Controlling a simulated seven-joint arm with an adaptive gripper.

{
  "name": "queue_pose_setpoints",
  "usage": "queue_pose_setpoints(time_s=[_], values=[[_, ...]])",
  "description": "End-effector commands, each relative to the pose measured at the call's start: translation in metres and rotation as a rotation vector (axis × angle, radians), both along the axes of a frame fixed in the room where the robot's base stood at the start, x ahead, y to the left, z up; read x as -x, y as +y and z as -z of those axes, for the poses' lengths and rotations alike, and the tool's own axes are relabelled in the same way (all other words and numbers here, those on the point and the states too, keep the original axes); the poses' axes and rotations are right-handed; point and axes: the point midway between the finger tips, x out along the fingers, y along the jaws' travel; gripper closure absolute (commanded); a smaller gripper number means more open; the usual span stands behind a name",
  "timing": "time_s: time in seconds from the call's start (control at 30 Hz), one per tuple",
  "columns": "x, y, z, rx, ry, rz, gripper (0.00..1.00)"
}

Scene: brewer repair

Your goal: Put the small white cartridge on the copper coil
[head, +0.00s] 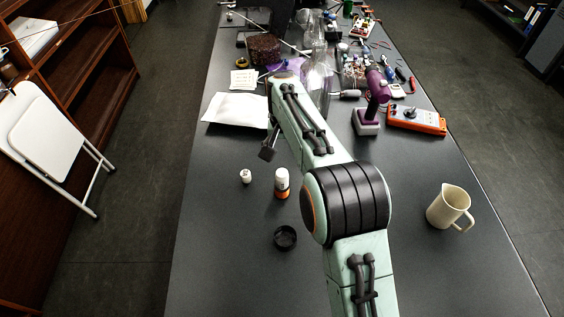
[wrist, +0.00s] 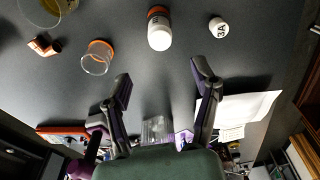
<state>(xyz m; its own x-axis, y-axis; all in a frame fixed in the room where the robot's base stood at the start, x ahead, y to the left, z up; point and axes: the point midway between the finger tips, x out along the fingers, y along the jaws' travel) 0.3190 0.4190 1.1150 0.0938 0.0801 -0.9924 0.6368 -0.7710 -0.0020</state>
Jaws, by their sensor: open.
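The small white cartridge (head: 245,176) stands on the dark table at the left; in the wrist view its white top (wrist: 219,27) reads "3A". My gripper (wrist: 160,72) is open and empty, its fingers spread above the table, apart from the cartridge. In the head view my arm hides most of it; one dark finger (head: 268,150) shows. No clear coil shows. In the wrist view, a small copper-coloured piece (wrist: 43,46) and a clear cup with a copper-orange ring (wrist: 98,57) lie on the table; I cannot tell whether either is the copper coil.
A white bottle with an orange band (head: 282,183) stands near the cartridge. A black ring-shaped part (head: 285,238) lies nearer. A cream pitcher (head: 450,207) stands at the right. A white packet (head: 236,110) and an orange meter (head: 416,119) lie farther back. The near-left table is clear.

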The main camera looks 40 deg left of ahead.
Motion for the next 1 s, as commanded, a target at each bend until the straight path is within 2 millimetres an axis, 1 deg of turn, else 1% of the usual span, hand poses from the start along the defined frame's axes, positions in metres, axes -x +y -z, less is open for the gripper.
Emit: queue_pose_setpoints(time_s=[0.03, 0.1, 0.37, 0.43, 0.47, 0.53, 0.57, 0.6, 0.67, 0.7, 0.73, 0.77, 0.8, 0.87, 0.9, 0.97, 1.0], values=[[0.000, 0.000, -0.006, -0.001, -0.002, 0.000, 0.38], [0.001, -0.001, -0.010, 0.000, 0.000, 0.000, 0.38], [0.001, -0.002, -0.013, 0.000, 0.000, 0.001, 0.38], [-0.004, -0.012, -0.019, 0.000, 0.000, 0.013, 0.38], [-0.007, -0.021, -0.024, 0.002, 0.001, 0.023, 0.38], [-0.017, -0.052, -0.042, 0.006, 0.003, 0.057, 0.38], [-0.021, -0.071, -0.052, 0.009, 0.006, 0.077, 0.38], [-0.024, -0.101, -0.065, 0.014, 0.010, 0.110, 0.38], [-0.024, -0.152, -0.085, 0.020, 0.019, 0.164, 0.38], [-0.018, -0.187, -0.096, 0.023, 0.027, 0.202, 0.38], [-0.010, -0.214, -0.103, 0.026, 0.035, 0.232, 0.38], [-0.001, -0.238, -0.109, 0.027, 0.041, 0.260, 0.38], [0.014, -0.270, -0.114, 0.029, 0.051, 0.301, 0.38], [0.043, -0.311, -0.117, 0.028, 0.067, 0.357, 0.38], [0.063, -0.334, -0.117, 0.025, 0.078, 0.393, 0.38], [0.095, -0.361, -0.112, 0.019, 0.093, 0.444, 0.38], [0.115, -0.374, -0.107, 0.015, 0.104, 0.474, 0.38]])
